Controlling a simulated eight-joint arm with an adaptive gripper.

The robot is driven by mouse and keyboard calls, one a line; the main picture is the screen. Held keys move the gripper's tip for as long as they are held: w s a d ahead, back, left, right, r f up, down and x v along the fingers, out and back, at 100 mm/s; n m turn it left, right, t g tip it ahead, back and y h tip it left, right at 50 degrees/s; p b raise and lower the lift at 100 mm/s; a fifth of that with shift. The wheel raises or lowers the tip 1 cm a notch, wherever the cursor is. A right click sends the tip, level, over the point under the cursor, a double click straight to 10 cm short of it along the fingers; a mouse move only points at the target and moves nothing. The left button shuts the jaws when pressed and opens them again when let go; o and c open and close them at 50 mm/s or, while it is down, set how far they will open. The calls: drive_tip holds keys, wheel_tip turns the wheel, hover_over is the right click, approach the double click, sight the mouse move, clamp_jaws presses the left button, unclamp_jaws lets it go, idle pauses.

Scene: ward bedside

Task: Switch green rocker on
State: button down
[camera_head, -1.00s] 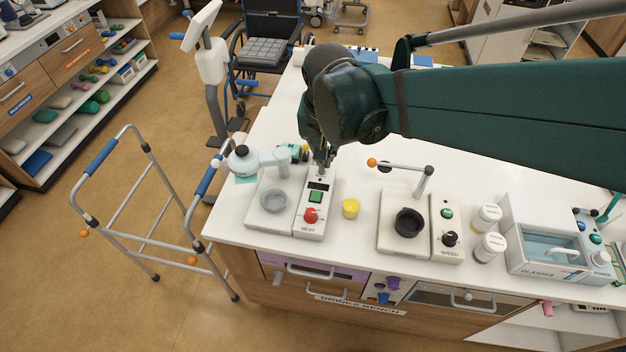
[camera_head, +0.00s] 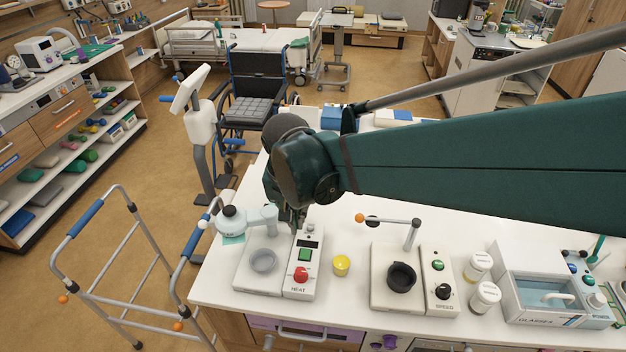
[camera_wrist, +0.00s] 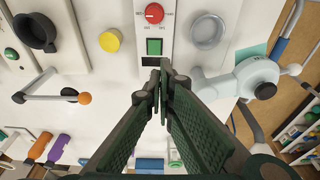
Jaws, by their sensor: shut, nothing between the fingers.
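The green rocker (camera_head: 305,254) is on the face of the white HEAT control box (camera_head: 298,284), between a dark display strip and a red knob (camera_head: 301,275). It also shows in the wrist view (camera_wrist: 154,46), in a dark frame. My gripper (camera_wrist: 161,72) is shut and empty. In the wrist view its fingertips are just below the rocker in the picture, over the display end of the box. In the head view my gripper (camera_head: 297,224) is at the far end of the box, partly hidden by my arm. I cannot tell whether the tips touch anything, or the rocker's position.
A plate with a grey ring (camera_head: 263,261) and a pale jointed fixture (camera_head: 233,220) are left of the box.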

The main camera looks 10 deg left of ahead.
sight(302, 249)
drive_tip(key=shift+w+f+b, duration=0.4)
drive_tip(key=shift+w+f, duration=0.05)
drive_tip(key=shift+f, duration=1.8)
drive_tip(key=shift+w+f+b, duration=0.4)
drive_tip(key=shift+f, duration=1.8)
drive_tip(key=shift+w+f+b, duration=0.4)
drive_tip(key=shift+w+f, duration=0.05)
drive_tip(key=shift+f, duration=1.8)
drive_tip(key=shift+w+f+g+b, duration=0.35)
drive_tip(key=shift+f+g+b, duration=0.15)
drive_tip(key=shift+f+g, duration=0.1)
drive_tip(key=shift+r, duration=0.1)
drive_tip(key=shift+s+d, duration=0.1)
drive_tip(key=shift+s, duration=0.2)
